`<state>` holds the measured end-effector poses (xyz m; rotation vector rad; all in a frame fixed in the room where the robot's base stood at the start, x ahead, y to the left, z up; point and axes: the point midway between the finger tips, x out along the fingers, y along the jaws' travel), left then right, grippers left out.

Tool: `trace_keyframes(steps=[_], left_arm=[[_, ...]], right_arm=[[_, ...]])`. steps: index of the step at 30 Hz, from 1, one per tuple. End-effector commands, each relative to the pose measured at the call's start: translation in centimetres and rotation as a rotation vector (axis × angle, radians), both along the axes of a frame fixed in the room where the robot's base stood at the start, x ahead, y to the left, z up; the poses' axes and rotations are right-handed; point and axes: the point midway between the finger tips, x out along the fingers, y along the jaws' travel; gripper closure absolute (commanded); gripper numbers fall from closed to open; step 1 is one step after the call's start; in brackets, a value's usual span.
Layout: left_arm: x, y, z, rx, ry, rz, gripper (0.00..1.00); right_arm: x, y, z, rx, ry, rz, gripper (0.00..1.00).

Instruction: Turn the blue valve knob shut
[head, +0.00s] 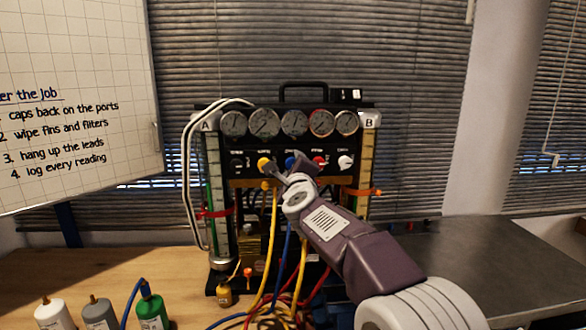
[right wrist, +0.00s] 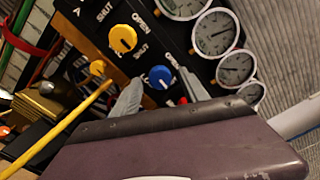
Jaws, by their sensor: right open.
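The blue valve knob (head: 290,161) is on the black panel of the gauge rig, right of a yellow knob. The right wrist view shows it (right wrist: 159,77) with a pale mark, beside OPEN lettering. My right gripper (head: 284,165) is at the panel, partly covering the knob in the head view. In the right wrist view my right gripper (right wrist: 162,76) is open, one finger on each side of the blue knob. I cannot tell whether either finger touches it. My left gripper is not in view.
The yellow knob (right wrist: 123,39) is close by; red (head: 320,161) and white (head: 345,162) knobs are to the right. Several gauges (head: 294,122) sit above. Coloured hoses (head: 287,255) hang below. Bottles (head: 151,310) stand at front left; the grey surface (head: 490,255) at right is mostly clear.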

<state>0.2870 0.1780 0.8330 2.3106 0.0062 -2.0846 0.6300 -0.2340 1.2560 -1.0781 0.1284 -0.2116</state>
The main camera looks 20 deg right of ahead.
Motion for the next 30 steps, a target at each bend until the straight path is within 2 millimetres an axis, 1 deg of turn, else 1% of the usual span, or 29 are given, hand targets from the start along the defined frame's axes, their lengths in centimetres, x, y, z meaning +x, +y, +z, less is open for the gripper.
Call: trace_keyframes(steps=[3, 9, 12, 16, 27, 29, 30], left_arm=[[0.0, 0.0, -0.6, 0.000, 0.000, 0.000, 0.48], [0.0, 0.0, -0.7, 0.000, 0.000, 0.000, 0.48], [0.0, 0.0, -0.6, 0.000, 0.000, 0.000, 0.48], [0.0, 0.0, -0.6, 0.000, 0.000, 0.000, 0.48], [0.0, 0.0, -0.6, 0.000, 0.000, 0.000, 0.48], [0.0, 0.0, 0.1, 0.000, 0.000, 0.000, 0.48], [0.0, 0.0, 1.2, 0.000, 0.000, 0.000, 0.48]], right_arm=[[-2.1, 0.5, -0.1, 0.001, -0.002, 0.001, 0.48], [-6.2, 1.5, -0.1, 0.001, 0.000, 0.002, 0.48], [-7.5, 1.9, 0.0, 0.001, -0.001, 0.002, 0.48], [-8.2, 2.0, -0.1, 0.001, 0.001, 0.000, 0.48], [-8.2, 2.0, -0.1, 0.000, 0.001, 0.000, 0.48], [-8.2, 1.8, 0.6, 0.000, 0.002, -0.004, 0.48], [-8.1, 1.5, 1.4, 0.000, 0.007, -0.010, 0.48]])
